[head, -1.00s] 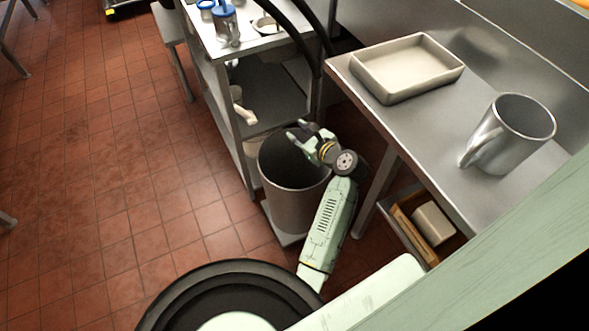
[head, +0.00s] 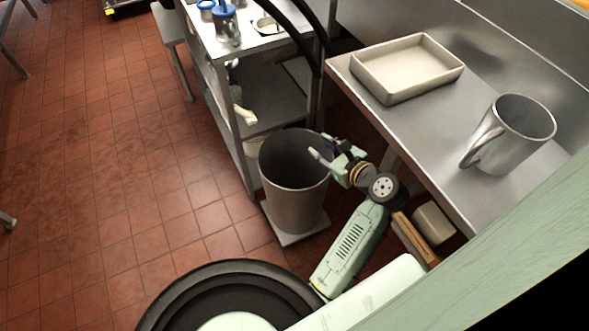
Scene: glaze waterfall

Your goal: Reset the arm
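My gripper (head: 321,150) is at the end of my green arm, in the head view, by the right rim of a tall grey bin (head: 293,190). The fingers point left, over or just beside the bin's mouth. They look apart with nothing visible between them, though they are small and partly dark. My arm is bent at the wrist joint and reaches up from the lower middle of the picture.
A steel table (head: 425,125) stands right of my arm, bearing a beige tray (head: 385,95) and a metal pitcher (head: 513,140). A shelf unit (head: 235,120) stands behind the bin. Under the table are a wooden box (head: 415,240) and a beige block (head: 433,222).

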